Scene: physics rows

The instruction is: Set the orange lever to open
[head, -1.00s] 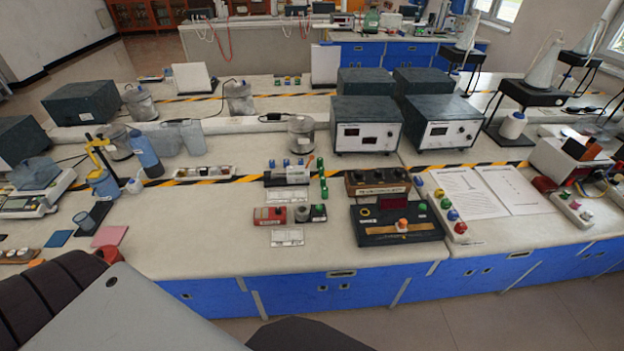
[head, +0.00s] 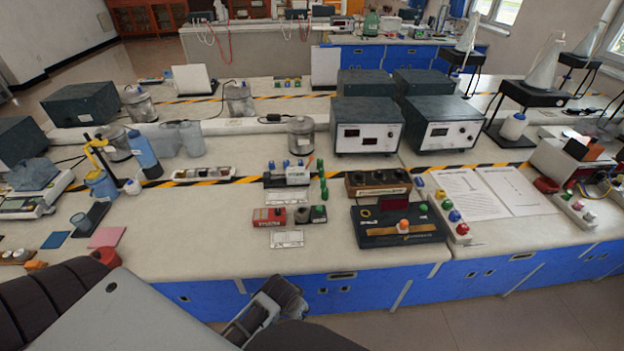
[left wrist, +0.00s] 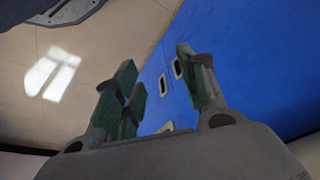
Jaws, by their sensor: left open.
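An orange knob (head: 403,226), which looks like the lever's handle, stands on a dark box (head: 372,237) with a yellow-orange strip near the bench's front edge. Any open or shut marking is too small to read. My left gripper (head: 280,292) is low in front of the blue cabinet fronts, to the left of the dark box and well apart from it. In the left wrist view my left gripper (left wrist: 157,75) has its green-padded fingers spread and empty. The orange knob does not show there. My right gripper is not in view.
Beside the dark box are a strip of coloured knobs (head: 449,217), a brown box (head: 378,183) and a red module (head: 269,217). Two meter boxes (head: 367,136) stand behind. The bench's front edge (head: 340,268) lies between gripper and dark box.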

